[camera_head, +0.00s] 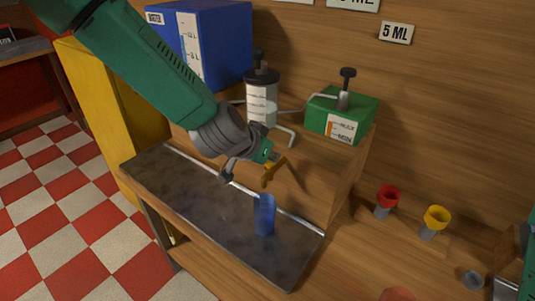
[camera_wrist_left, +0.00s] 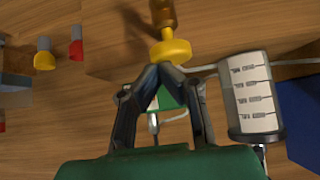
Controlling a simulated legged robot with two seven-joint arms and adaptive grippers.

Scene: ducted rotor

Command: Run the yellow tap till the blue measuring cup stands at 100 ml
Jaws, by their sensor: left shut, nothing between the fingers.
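The yellow tap (camera_head: 272,173) juts from the wooden front above the counter. In the left wrist view its yellow round part (camera_wrist_left: 172,50) lies just beyond my fingertips. My left gripper (camera_head: 268,158) is shut and empty, with its fingertips (camera_wrist_left: 160,72) close to the tap; I cannot tell whether they touch it. The blue measuring cup (camera_head: 264,216) stands upright on the dark counter below the tap. Its marks and water level cannot be read, and no stream of water shows. My right gripper is not in view.
A blue tank (camera_head: 222,50), a clear graduated cylinder (camera_head: 262,100) and a green box (camera_head: 340,117) with a black knob stand on the ledge behind. The dark counter (camera_head: 185,188) is clear left of the cup.

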